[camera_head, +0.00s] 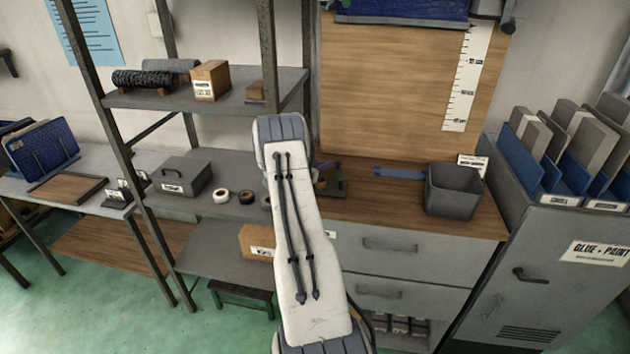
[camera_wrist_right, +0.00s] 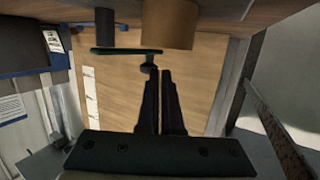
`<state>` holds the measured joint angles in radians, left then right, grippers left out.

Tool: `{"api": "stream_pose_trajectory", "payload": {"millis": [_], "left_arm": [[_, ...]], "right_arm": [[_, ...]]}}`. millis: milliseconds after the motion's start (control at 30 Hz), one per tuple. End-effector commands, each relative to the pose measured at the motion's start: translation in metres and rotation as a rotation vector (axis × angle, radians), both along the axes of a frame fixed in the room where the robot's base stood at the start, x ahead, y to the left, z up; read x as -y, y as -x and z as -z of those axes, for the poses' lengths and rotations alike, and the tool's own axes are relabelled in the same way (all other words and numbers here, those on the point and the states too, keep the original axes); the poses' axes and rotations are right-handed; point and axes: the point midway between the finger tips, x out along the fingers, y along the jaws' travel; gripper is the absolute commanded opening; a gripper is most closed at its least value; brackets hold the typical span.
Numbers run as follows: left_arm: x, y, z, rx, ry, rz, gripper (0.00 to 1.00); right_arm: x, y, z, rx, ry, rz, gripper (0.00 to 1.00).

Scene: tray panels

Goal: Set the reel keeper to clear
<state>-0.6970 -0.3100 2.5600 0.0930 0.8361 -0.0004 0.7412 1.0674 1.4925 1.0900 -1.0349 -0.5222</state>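In the right wrist view, a brown round reel (camera_wrist_right: 168,22) is at the top. A thin dark green bar (camera_wrist_right: 115,51), which looks like the keeper, lies across just below it, with a small dark knob (camera_wrist_right: 149,66) near its right end. My right gripper (camera_wrist_right: 161,72) points at the bar and knob; its two dark fingers lie close together with nothing visible between them. Contact with the knob cannot be told. In the head view my right arm hides most of the reel stand (camera_head: 333,186) on the bench. My left gripper is in neither view.
A grey bin (camera_head: 454,190) stands on the bench's right, with a blue strip (camera_head: 400,172) left of it. A metal shelf (camera_head: 185,100) stands left, holding a cardboard box (camera_head: 210,80). A grey cabinet (camera_head: 545,270) stands right.

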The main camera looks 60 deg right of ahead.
Motion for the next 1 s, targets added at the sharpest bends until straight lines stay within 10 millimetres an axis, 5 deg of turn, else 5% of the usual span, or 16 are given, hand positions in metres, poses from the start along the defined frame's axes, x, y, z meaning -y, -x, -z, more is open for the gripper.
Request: {"api": "stream_pose_trajectory", "payload": {"millis": [1000], "left_arm": [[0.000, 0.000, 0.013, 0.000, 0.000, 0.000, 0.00]], "right_arm": [[0.018, 0.005, -0.001, 0.001, 0.001, -0.002, 0.00]]}}
